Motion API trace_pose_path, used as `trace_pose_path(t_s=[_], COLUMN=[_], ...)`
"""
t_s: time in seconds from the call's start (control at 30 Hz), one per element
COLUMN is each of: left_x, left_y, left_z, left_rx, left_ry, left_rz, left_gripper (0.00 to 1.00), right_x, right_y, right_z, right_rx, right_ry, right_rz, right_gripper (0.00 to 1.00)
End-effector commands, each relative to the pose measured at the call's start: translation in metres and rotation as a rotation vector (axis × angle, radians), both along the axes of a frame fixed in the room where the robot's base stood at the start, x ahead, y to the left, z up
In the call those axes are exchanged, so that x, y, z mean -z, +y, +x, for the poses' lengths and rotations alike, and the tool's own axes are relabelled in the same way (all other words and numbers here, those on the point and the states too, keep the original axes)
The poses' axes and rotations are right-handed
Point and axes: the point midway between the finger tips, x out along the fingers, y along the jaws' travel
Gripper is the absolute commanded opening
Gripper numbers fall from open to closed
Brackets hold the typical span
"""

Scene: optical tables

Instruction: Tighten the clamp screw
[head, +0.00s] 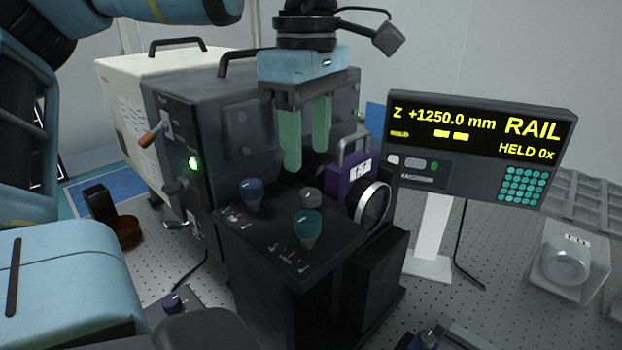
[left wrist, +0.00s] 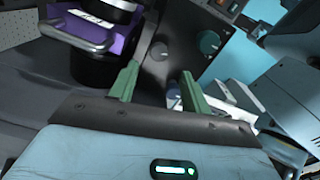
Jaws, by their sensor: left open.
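I cannot tell for sure which part is the clamp screw. A black box (head: 265,262) carries a blue knob (head: 252,193), a small grey knob (head: 311,197) and a teal knob (head: 307,228) on its top. The teal knob (left wrist: 210,42) and grey knob (left wrist: 159,50) also show in the left wrist view. My left gripper (head: 305,147) is open and empty, its green fingers pointing down above the back of the box. In the left wrist view, the fingers (left wrist: 158,86) are apart with nothing between them. My right gripper is not in view.
A purple block (head: 341,176) with a handle and round lens (head: 372,205) stands right beside the box. A display (head: 470,138) reads "RAIL", "HELD 0x". A dark cabinet (head: 225,120) with a lever stands behind left. The perforated table (head: 480,240) is partly clear at right.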

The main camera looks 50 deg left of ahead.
Motion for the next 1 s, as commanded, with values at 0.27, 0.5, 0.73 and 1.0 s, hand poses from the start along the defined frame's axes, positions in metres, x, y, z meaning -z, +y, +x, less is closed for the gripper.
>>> trace_pose_path(t_s=[0.27, 0.5, 0.73, 1.0], left_x=[0.043, 0.06, 0.061, 0.061], left_y=[0.0, 0.0, 0.0, 0.0], left_z=[-0.001, 0.0, 0.0, 0.0], left_rx=[0.0, 0.0, 0.0, 0.0], left_ry=[0.005, 0.002, 0.001, 0.001], left_rz=[-0.002, -0.001, 0.0, 0.0], left_gripper=[0.48, 0.48, 0.48, 0.19], right_x=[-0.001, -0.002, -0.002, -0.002], right_y=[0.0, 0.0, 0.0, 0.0], right_z=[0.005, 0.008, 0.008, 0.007], right_rx=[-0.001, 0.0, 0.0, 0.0], right_ry=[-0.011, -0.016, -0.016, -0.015], right_rz=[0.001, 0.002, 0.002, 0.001], right_gripper=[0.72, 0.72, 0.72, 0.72])
